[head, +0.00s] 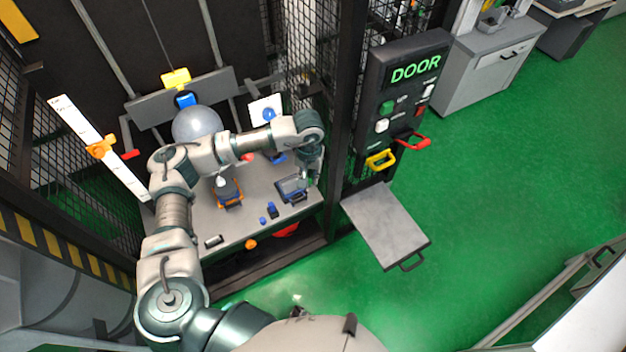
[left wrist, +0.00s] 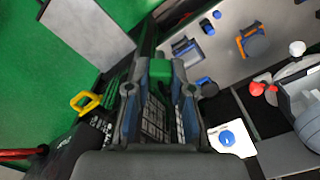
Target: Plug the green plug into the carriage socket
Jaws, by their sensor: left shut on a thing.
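My left gripper (head: 312,178) is over the right side of the grey table, near the cage post. In the left wrist view the gripper (left wrist: 160,95) is shut on the green plug (left wrist: 160,70), which shows between the fingertips. The plug cannot be made out in the head view. A grey crossbar (head: 218,93) with a yellow block and a blue part (head: 185,99) above a silver ball (head: 196,124) stands at the back; it looks like the carriage. I cannot make out its socket. My right gripper is not in view.
The grey table (head: 258,222) carries a blue-grey cradle (head: 291,188), an orange-and-dark item (head: 229,193) and small blue pieces. A DOOR panel (head: 405,90) with yellow and red handles stands right of the cage post. A ruler (head: 103,150) leans left. Green floor is open at right.

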